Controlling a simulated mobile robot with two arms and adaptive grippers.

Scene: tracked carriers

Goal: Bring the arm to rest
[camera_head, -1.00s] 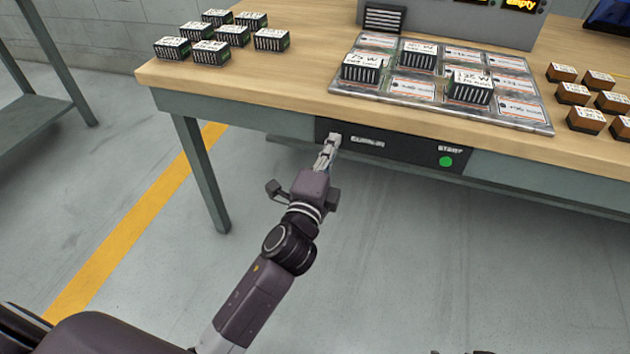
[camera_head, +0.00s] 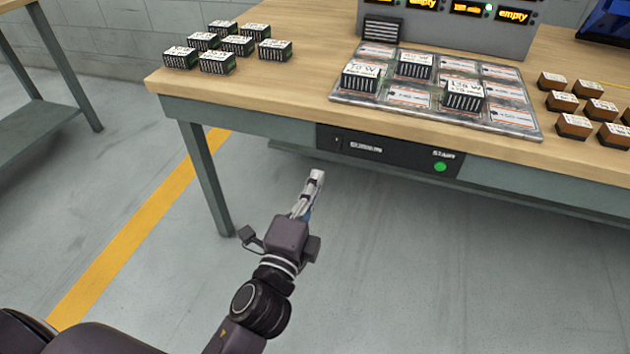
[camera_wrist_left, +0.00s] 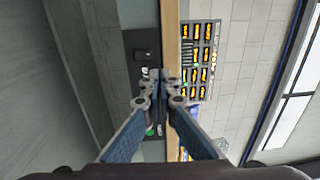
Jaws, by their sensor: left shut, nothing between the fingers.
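My left gripper (camera_head: 312,182) is shut and empty in the head view. It is held in the air in front of the workbench, below and apart from the black control panel (camera_head: 390,150) on the bench's front edge. In the left wrist view the closed fingers (camera_wrist_left: 160,78) point toward the bench edge, with the panel (camera_wrist_left: 143,50) beyond and left of them. My right gripper is not in view.
The wooden bench (camera_head: 270,100) holds a tray (camera_head: 510,122) with three black-sided blocks on it. Several more black-sided blocks (camera_head: 217,63) stand at left, several brown blocks (camera_head: 574,127) at right. A grey display unit (camera_head: 440,40) stands behind. Floor before the bench is clear.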

